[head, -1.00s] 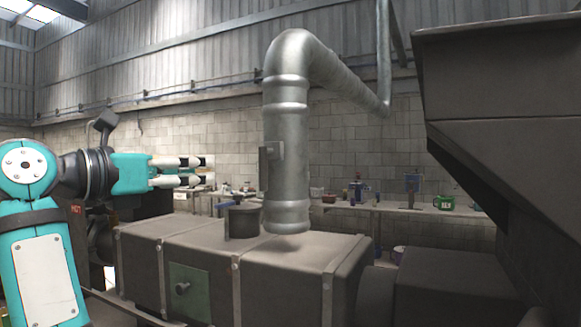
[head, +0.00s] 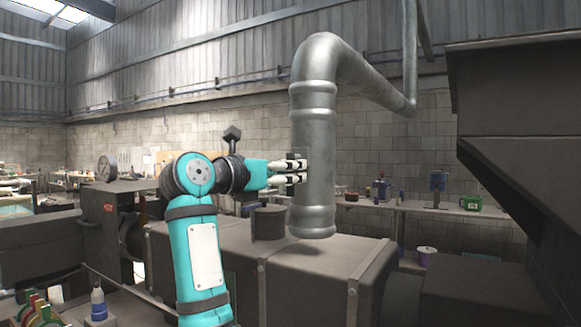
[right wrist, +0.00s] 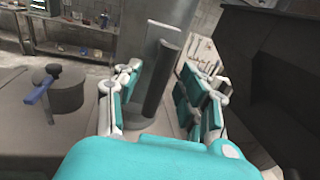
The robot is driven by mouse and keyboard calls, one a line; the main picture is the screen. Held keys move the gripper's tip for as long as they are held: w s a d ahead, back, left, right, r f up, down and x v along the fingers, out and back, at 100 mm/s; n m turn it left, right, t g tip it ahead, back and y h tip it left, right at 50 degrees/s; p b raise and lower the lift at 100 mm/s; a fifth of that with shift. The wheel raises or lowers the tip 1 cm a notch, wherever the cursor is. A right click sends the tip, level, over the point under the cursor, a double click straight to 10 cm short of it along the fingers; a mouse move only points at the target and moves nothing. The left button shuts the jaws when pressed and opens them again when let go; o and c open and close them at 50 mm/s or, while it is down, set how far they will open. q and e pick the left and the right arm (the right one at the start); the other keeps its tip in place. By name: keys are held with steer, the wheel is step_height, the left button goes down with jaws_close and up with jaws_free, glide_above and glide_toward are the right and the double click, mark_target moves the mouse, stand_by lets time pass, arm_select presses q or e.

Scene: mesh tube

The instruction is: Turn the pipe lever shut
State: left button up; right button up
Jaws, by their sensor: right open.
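A grey metal pipe (head: 316,110) stands upright above the machine box and bends right at its top. The pipe lever (head: 293,156) is a dark piece on the pipe's left side, partly hidden by my right gripper (head: 302,171) in the head view. In the right wrist view, the lever shows as a dark upright bar (right wrist: 158,85) in front of the lighter pipe (right wrist: 160,45). My right gripper (right wrist: 160,72) is open, with its fingers on both sides of the bar. I cannot tell whether they touch it. My left gripper is not in view.
The machine box (head: 310,262) lies below, with a round cap (head: 269,222) beside the pipe. A blue-handled tool (right wrist: 42,88) is by the cap. A large dark hopper (head: 510,110) stands at the right. A shelf (head: 430,209) with small items runs along the wall.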

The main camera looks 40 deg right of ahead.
steer(key=shift+d, duration=0.65)
jaws_close()
steer(key=shift+w+d+f, duration=0.1)
steer(key=shift+d+f, duration=0.05)
